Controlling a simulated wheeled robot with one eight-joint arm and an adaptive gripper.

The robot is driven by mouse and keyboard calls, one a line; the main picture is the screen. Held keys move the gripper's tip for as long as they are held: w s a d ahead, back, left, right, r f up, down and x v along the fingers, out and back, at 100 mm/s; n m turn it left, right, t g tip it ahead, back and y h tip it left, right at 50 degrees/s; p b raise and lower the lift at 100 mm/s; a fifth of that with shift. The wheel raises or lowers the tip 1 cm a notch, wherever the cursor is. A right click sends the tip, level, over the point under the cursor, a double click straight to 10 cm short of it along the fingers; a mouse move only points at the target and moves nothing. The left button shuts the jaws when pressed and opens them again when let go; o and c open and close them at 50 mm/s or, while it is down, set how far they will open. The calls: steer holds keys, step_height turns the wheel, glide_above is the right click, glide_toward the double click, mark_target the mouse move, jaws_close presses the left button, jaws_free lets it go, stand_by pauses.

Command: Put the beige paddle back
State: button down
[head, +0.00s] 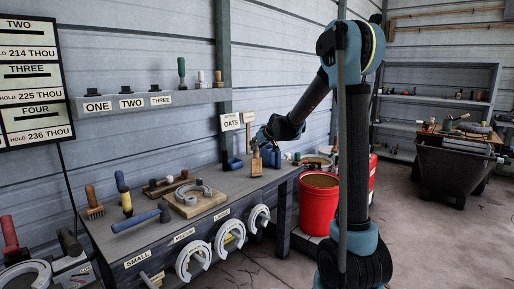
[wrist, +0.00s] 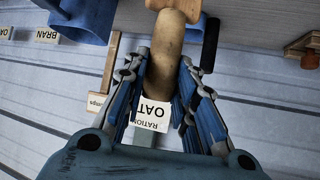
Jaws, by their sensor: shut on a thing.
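The beige paddle's round handle (wrist: 166,55) runs up between my fingers in the wrist view. A wider wooden part (wrist: 180,5) shows at its far end, cut by the frame's top edge. My gripper (wrist: 165,95) is shut on this handle, with a blue-and-grey finger on each side. In the head view my gripper (head: 265,139) is over the far right end of the workbench, and the paddle (head: 257,163) hangs below it, light brown and small. I cannot tell whether its lower end touches the bench.
Blue containers (head: 234,163) stand close by on the bench (head: 150,238). An oats sign (head: 231,121) is on the wall behind. A red bucket (head: 319,205) stands right of the bench.

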steer(key=shift+f, duration=0.45)
stand_by(0.5)
steer(key=c, duration=1.2)
jaws_free()
steer(key=shift+d, duration=0.1)
steer(key=shift+v, duration=5.9)
